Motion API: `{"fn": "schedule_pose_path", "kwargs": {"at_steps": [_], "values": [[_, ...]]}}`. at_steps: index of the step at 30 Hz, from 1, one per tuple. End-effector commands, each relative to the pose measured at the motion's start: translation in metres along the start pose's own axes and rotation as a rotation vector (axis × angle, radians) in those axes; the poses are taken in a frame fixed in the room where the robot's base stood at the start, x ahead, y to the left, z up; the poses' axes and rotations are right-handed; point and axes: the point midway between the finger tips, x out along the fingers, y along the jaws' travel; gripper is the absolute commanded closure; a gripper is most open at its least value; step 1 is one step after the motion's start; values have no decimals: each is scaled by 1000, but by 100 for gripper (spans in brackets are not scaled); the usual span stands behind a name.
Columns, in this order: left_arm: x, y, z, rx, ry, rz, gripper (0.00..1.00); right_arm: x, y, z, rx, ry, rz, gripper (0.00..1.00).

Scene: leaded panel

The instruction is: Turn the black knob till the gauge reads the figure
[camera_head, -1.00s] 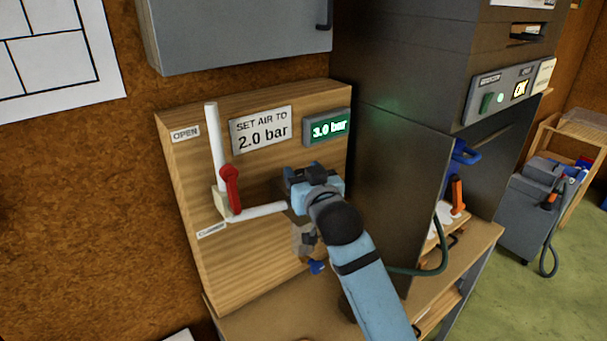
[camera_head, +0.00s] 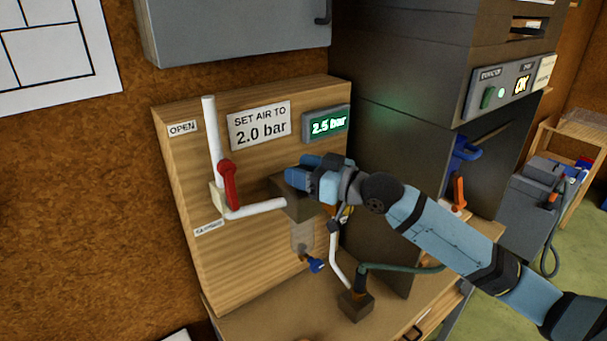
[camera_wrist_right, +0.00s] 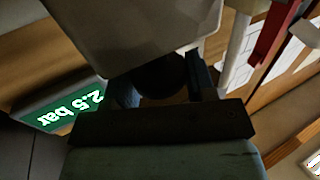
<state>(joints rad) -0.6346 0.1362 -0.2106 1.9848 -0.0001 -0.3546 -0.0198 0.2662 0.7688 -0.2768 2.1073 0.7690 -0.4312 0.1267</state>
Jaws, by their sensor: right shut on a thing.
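The gauge (camera_head: 326,124) shows 2.5 bar in lit figures on the wooden board, and it also shows in the wrist view (camera_wrist_right: 70,112). The sign (camera_head: 260,127) beside it reads "SET AIR TO 2.0 bar". My right gripper (camera_head: 312,177) is at the regulator block (camera_head: 297,204) below the gauge. In the wrist view the black knob (camera_wrist_right: 164,76) sits between the fingers of my right gripper (camera_wrist_right: 163,84), which is shut on it. The knob is hidden behind the gripper in the head view. My left gripper is not in view.
A red lever (camera_head: 228,186) on the white pipe is left of the regulator, between the OPEN and CLOSED labels. A clear bowl with a blue drain tap (camera_head: 315,264) hangs below. A dark cabinet (camera_head: 395,150) stands close on the right, with a green hose (camera_head: 400,268) in front.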

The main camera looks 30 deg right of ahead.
Motion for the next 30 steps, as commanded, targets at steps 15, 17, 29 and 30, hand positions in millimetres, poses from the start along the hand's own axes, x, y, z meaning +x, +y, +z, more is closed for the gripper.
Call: {"fn": "schedule_pose_path", "kwargs": {"at_steps": [15,17,29,30], "values": [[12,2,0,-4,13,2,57,0,0,1,0,-1,-84,73],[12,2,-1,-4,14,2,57,0,0,1,0,-1,-84,73],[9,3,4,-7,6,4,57,0,-1,1,0,-1,-84,28],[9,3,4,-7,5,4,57,0,-1,1,0,-1,-84,28]]}}
